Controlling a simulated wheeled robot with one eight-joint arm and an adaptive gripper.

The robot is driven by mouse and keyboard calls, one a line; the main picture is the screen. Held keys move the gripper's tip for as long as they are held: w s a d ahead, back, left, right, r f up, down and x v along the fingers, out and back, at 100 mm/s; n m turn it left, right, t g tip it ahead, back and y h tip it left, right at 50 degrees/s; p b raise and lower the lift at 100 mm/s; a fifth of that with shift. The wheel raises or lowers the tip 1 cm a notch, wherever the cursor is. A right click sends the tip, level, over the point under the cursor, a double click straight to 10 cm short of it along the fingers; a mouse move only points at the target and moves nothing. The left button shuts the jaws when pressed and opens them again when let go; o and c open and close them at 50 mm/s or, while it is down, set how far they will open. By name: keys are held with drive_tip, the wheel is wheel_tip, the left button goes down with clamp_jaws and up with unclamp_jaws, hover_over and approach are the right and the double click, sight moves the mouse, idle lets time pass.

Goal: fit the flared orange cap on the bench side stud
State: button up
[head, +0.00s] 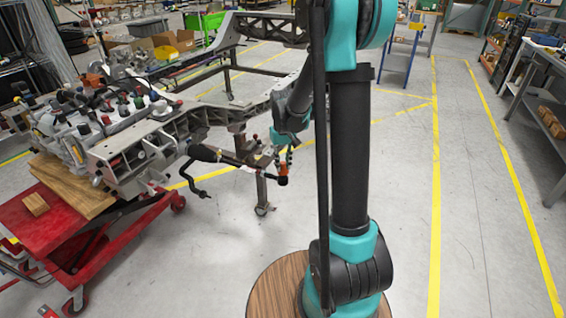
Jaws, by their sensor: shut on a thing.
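My gripper (287,154) hangs below my teal and dark wrist, in front of the chassis fixture. It is small here, and its fingers appear shut on the orange cap (283,169), just under the fingertips. The cap is at the right end of a dark rod (232,161) that reaches out from the chassis (130,145), with a dark end piece (282,181) below it. I cannot tell whether cap and rod touch, nor make out the flare. The bench side stud cannot be picked out for certain.
A red lift cart (70,235) carries the chassis and wooden boards at left. Grey frame rails (215,112) run behind my gripper, with a stand leg (262,192) beneath. A bent dark hose (196,182) sticks out nearby.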

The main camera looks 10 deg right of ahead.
drive_tip(key=shift+f, duration=0.6)
drive_tip(key=shift+f, duration=0.35)
drive_tip(key=shift+f, duration=0.2)
idle(0.4)
drive_tip(key=o, duration=0.9)
drive_tip(key=shift+r, duration=0.15)
drive_tip(key=shift+r, duration=3.4)
drive_tip(key=shift+s, duration=0.1)
